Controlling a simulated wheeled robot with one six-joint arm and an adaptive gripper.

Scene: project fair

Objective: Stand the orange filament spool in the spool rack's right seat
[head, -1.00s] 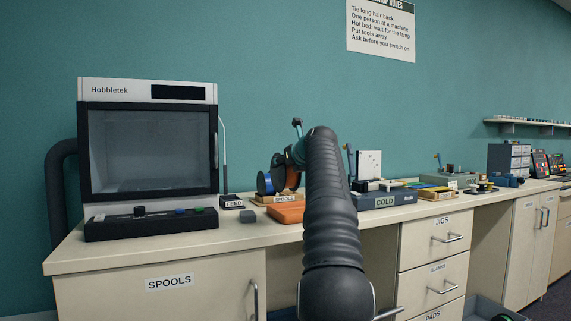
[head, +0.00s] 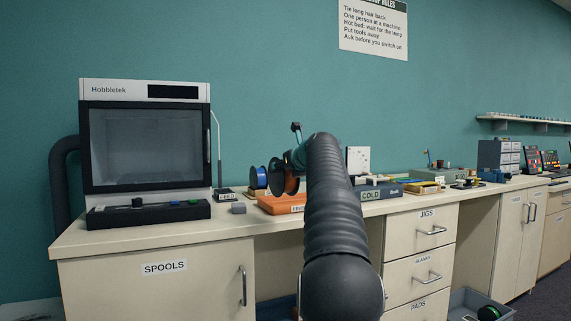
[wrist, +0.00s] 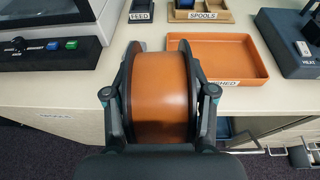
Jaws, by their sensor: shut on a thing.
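The orange filament spool (wrist: 160,95), with dark flanges, is held between the two fingers of my gripper (wrist: 160,98) in the wrist view. In the head view the spool (head: 287,179) is partly hidden by my arm. It is up off the counter, in front of the spool rack. The wooden spool rack (wrist: 207,17), labelled SPOOLS, stands farther back in the wrist view, cut by the top edge. A blue spool (head: 258,178) stands in its left seat; the right seat looks empty. In the head view the rack is mostly hidden.
An orange tray (wrist: 260,74) lies between me and the rack, to the right. A FEED block (wrist: 140,12) is left of the rack.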

